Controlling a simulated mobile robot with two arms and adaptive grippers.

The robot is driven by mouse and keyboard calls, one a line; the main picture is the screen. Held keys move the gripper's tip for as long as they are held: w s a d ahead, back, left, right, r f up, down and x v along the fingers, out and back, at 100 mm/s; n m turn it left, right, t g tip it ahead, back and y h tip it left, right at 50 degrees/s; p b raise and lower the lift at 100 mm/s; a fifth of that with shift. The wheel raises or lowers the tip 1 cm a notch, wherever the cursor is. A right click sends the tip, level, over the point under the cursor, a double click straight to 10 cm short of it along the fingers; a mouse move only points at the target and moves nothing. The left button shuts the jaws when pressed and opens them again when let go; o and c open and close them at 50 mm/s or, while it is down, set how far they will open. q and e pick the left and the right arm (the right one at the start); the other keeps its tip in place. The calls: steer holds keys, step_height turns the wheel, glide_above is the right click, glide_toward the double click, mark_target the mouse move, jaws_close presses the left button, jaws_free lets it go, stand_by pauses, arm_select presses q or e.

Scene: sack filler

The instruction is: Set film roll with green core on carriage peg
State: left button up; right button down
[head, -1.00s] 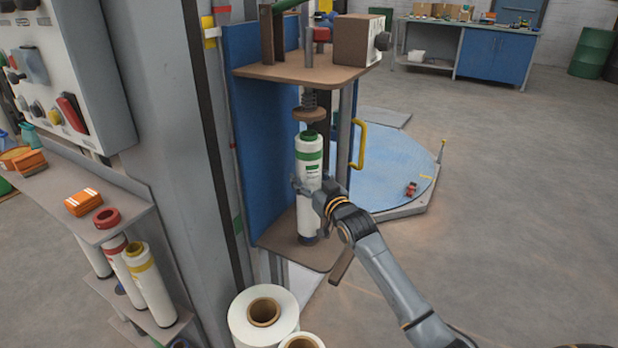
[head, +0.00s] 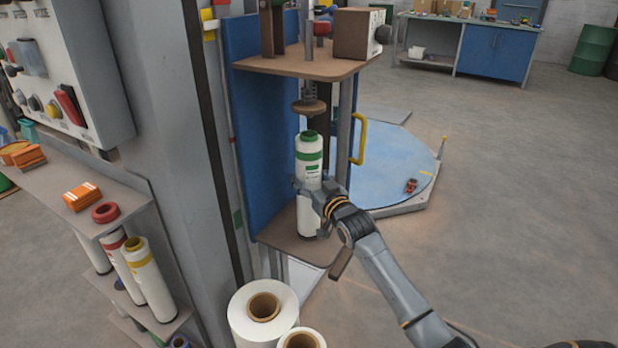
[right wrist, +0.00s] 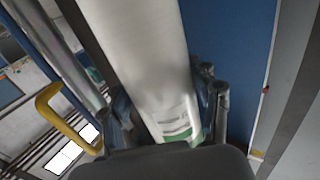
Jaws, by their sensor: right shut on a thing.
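The film roll with green core (head: 309,172) is white with a green band and stands nearly upright in the filler frame. My right gripper (head: 310,190) is shut around its middle. The right wrist view shows the white roll (right wrist: 145,60) between the two fingers (right wrist: 165,105). The roll's lower end is at the brown lower plate of the carriage (head: 280,232); its dark core end is out of sight. The peg is hidden, so I cannot tell whether the roll is around it. A brown disc (head: 309,107) on a spring hangs above the green core top, with a gap. My left gripper is out of view.
A blue panel (head: 258,150) stands close left of the roll. A yellow handle (head: 360,142) and a grey post are close right. The brown upper shelf (head: 300,64) is overhead. White rolls (head: 262,312) stand below in front. Other rolls (head: 150,280) are on the left rack.

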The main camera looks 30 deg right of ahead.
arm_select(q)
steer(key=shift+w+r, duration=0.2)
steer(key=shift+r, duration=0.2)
arm_select(e)
steer(key=shift+f, duration=0.15)
steer(key=shift+c, duration=1.3)
jaws_free()
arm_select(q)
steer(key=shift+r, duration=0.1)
